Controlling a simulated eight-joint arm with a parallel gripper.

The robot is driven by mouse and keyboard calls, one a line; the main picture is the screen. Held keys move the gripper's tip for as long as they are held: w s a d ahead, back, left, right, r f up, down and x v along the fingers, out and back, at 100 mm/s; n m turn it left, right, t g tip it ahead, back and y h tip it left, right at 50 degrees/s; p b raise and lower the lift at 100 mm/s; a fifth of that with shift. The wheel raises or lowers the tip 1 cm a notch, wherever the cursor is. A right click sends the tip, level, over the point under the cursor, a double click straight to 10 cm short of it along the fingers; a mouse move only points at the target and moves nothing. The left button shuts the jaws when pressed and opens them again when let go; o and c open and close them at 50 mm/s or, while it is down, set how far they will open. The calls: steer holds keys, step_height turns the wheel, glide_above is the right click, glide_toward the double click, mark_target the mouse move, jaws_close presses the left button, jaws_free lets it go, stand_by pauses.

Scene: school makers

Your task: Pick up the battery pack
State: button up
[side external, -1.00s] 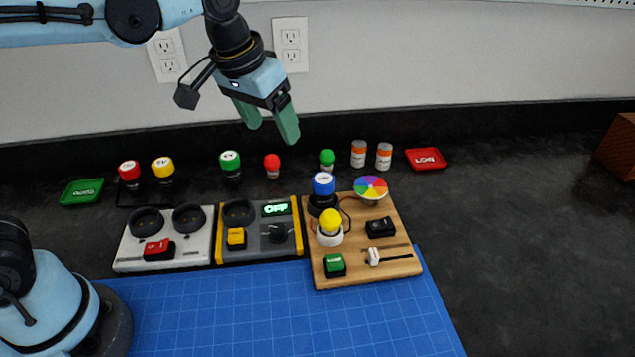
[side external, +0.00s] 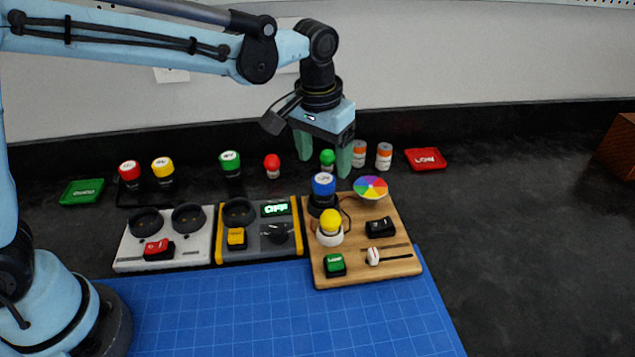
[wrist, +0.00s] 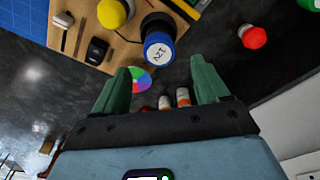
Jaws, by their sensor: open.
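Several capped cylinders could be the battery pack; I cannot tell which. A blue-capped one (side external: 323,187) stands upright on the wooden board, and its labelled top (wrist: 158,50) shows in the wrist view. Red-capped (side external: 130,174), yellow-capped (side external: 163,170) and green-capped (side external: 230,163) ones stand in the back row. My gripper (side external: 324,160) is open and empty, pointing down above and behind the blue-capped cylinder. In the wrist view the blue cap lies just beyond the gap between the fingertips (wrist: 160,72), apart from both.
The wooden board (side external: 408,265) carries a yellow bulb (side external: 331,221), a colour disc (side external: 370,188) and switches. A red bulb (side external: 272,165), green bulb (side external: 327,158) and two orange-white cells (side external: 384,155) stand behind.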

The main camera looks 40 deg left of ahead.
mark_target(324, 178)
steer(key=shift+f, duration=2.95)
steer(key=c, duration=1.2)
steer(key=shift+c, duration=0.2)
steer(key=shift+r, duration=0.1)
